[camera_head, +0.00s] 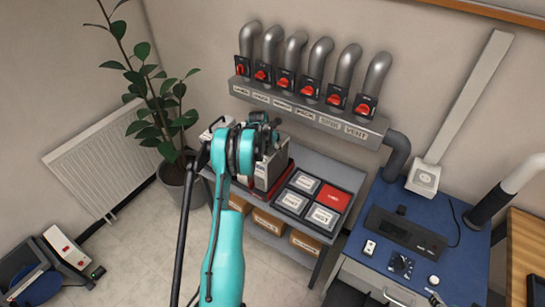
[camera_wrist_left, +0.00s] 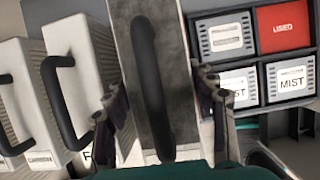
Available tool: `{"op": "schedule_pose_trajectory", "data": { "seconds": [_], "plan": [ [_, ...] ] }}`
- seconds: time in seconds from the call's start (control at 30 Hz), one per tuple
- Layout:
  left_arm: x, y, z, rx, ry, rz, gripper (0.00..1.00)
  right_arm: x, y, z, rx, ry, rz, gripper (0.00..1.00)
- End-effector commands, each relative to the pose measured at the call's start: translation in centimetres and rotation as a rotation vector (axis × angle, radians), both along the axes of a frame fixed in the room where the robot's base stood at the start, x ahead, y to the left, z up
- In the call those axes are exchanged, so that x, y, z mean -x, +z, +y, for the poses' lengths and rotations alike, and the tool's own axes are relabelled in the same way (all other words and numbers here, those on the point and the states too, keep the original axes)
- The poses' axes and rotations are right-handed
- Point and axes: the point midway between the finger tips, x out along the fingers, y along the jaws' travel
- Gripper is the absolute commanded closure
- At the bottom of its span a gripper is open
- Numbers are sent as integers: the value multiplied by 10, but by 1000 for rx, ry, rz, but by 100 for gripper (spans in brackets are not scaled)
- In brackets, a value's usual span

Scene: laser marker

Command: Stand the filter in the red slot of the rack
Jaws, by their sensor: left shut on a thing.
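My left gripper (camera_head: 262,146) is above the left part of the grey shelf unit. In the left wrist view its two fingers (camera_wrist_left: 160,106) are on either side of the black handle of a grey filter (camera_wrist_left: 183,60), shut on it. In the head view the filter (camera_head: 268,174) hangs below the gripper, roughly upright, partly hidden by it. A red strip (camera_head: 283,183) runs along its lower right side; I cannot tell whether the filter is inside a slot or above it.
Right of the filter are several labelled bins, one a red bin (camera_head: 334,196) marked USED (camera_wrist_left: 287,25). White filters with black handles (camera_wrist_left: 82,70) stand close on the left in the wrist view. A plant (camera_head: 160,110) is left, a blue workbench (camera_head: 440,215) right, and pipes (camera_head: 322,55) behind.

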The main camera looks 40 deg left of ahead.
Motion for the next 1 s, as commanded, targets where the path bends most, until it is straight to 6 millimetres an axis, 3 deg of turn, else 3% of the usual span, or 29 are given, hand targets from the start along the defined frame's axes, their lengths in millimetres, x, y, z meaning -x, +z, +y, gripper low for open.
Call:
{"op": "schedule_pose_trajectory", "data": {
  "seconds": [0.23, 0.53, 0.57, 0.6, 1.0],
  "plan": [
    [0, -31, 0, 0, 0, -1, 100, 0, -4, 0, 0, 0, 0, 49],
    [0, -34, 0, 0, 0, 0, 100, 0, -4, 0, 0, 0, 0, 49],
    [0, -35, 0, 0, 0, 1, 36, 0, -4, 0, 0, 0, 0, 49],
    [0, -35, 0, 0, 0, 0, 26, 0, -4, 0, 0, 0, 0, 49],
    [2, -29, 0, 0, 0, 0, 23, 0, -3, 0, 0, 0, 0, 49]
  ]
}}
